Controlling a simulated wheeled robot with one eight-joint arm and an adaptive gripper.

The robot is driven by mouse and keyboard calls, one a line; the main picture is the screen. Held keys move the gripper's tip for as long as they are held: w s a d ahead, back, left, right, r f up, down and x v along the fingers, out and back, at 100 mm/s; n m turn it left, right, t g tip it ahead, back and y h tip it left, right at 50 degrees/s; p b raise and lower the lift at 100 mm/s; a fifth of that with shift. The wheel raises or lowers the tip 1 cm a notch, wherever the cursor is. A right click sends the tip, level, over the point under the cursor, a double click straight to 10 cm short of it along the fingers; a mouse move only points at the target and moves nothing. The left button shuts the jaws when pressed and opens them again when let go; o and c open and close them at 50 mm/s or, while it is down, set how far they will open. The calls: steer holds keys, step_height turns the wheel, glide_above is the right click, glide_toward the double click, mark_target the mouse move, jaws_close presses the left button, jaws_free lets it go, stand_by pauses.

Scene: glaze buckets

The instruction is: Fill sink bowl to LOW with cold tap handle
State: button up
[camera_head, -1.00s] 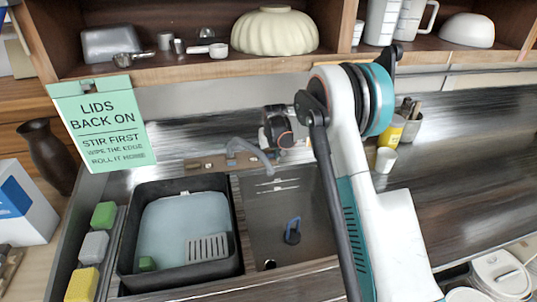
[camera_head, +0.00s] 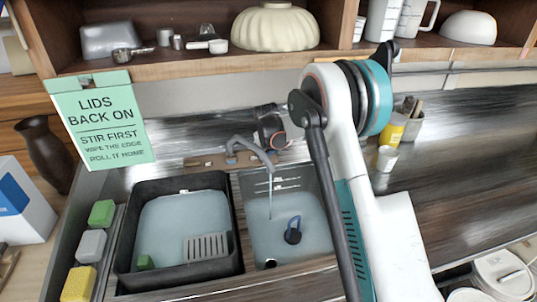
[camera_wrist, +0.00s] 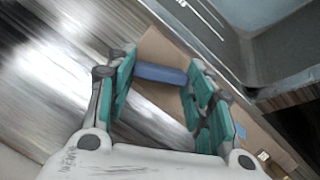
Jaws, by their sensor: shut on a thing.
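The sink bowl (camera_head: 318,190) is the right-hand basin, with pale water in its bottom. Light marks (camera_head: 285,182) on its back wall show above the water; I cannot read which is LOW. The grey tap spout (camera_head: 250,145) hangs over the bowl, and a thin stream (camera_head: 270,190) runs from it. In the wrist view the blue cold tap handle (camera_wrist: 160,73) lies between the teal fingers of my gripper (camera_wrist: 162,78), which is shut on it. In the head view my gripper (camera_head: 272,130) is right of the spout, and the handle is hidden.
A blue-ringed plug (camera_head: 293,231) stands in the sink bowl. A dark tub (camera_head: 128,235) of water with a grey grate (camera_head: 207,247) fills the left basin. Sponges (camera_head: 92,245) line its left side. A shelf (camera_head: 250,62) overhangs the back. The counter at right is mostly clear.

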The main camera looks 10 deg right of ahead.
mark_target(268, 154)
steer(key=shift+n, duration=0.8)
steer(key=o, duration=1.1)
steer(key=shift+c, duration=0.2)
steer(key=shift+r, duration=0.1)
step_height(268, 154, up, 10)
